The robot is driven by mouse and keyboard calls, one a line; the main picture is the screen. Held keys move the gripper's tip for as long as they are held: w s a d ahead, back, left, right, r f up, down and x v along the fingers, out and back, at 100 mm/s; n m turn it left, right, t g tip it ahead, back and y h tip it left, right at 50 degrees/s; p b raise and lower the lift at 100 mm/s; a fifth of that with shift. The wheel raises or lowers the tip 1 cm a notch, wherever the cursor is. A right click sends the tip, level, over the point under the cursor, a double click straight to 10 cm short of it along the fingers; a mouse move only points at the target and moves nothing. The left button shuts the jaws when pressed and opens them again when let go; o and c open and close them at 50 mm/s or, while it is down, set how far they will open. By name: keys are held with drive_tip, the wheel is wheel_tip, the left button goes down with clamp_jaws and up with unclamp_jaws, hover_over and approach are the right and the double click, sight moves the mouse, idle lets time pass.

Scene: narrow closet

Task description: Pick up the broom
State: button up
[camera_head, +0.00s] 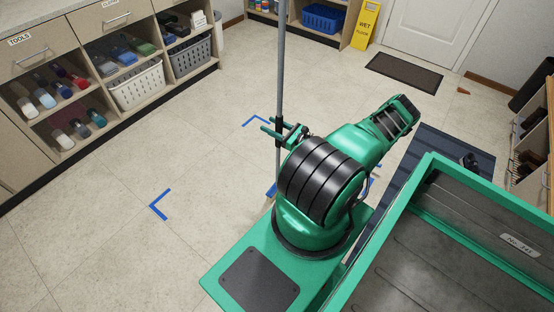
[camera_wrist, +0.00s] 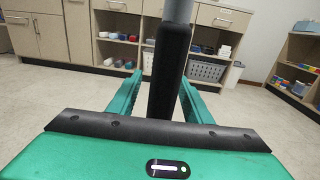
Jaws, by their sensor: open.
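The broom's long grey handle (camera_head: 281,62) stands upright in the head view and runs out of the top of the picture. Its lower end is mostly hidden behind my green arm. My gripper (camera_head: 276,129) is at the handle, with its green fingers around it. In the wrist view, the broom's black grip sleeve (camera_wrist: 168,72) stands between the two green fingers of my gripper (camera_wrist: 161,80). The fingers are apart, with a visible gap on the left of the sleeve and a smaller one on the right.
Shelves with bottles and a white basket (camera_head: 137,86) line the left wall. A yellow wet-floor sign (camera_head: 366,26) stands by the white door (camera_head: 425,25). A dark mat (camera_head: 403,72) lies before it. Blue tape corners (camera_head: 160,205) mark the mostly clear floor.

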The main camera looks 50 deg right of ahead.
clamp_jaws()
drive_tip(key=shift+r, duration=0.1)
drive_tip(key=s+a+r, duration=0.4)
drive_tip(key=a+r, duration=0.6)
drive_tip(key=r, duration=0.1)
drive_tip(key=shift+s+a, duration=0.15)
drive_tip(key=shift+a, duration=0.25)
idle(0.3)
drive_tip(key=c, duration=0.9)
unclamp_jaws()
clamp_jaws()
